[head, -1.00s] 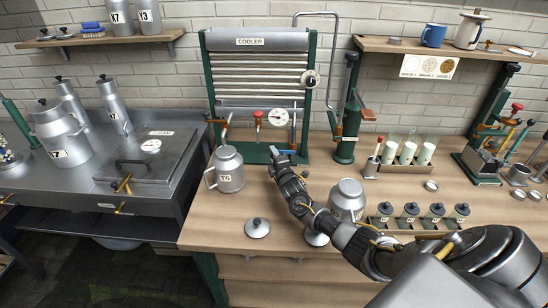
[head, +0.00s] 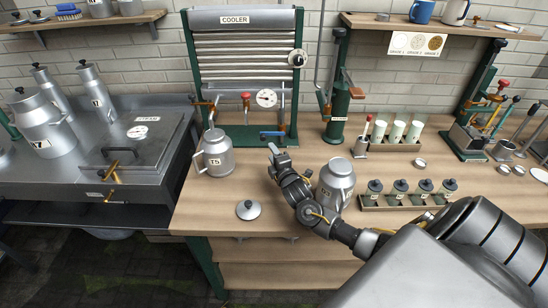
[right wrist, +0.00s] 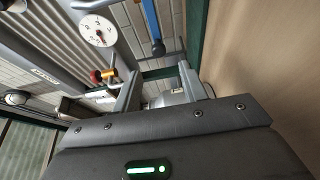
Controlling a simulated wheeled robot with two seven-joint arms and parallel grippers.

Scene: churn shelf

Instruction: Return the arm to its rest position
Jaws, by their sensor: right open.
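My right gripper (head: 276,152) is open, with nothing held between its fingers. It is over the wooden counter in front of the cooler (head: 243,65). Its two fingers also show in the right wrist view (right wrist: 160,78). A grey metal can marked T5 (head: 216,155) stands upright to the left of it, apart from it. A second can (head: 338,178) stands to the right, close beside my forearm in the picture. A loose lid (head: 248,209) lies on the counter below T5. My left gripper is not seen.
The cooler has a dial gauge (head: 267,98), a red knob (head: 245,96) and a blue-handled lever (head: 273,134). A rack of small lidded jars (head: 408,201) sits right of my forearm. A metal vat (head: 137,160) is at left. Counter between T5 and the gripper is clear.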

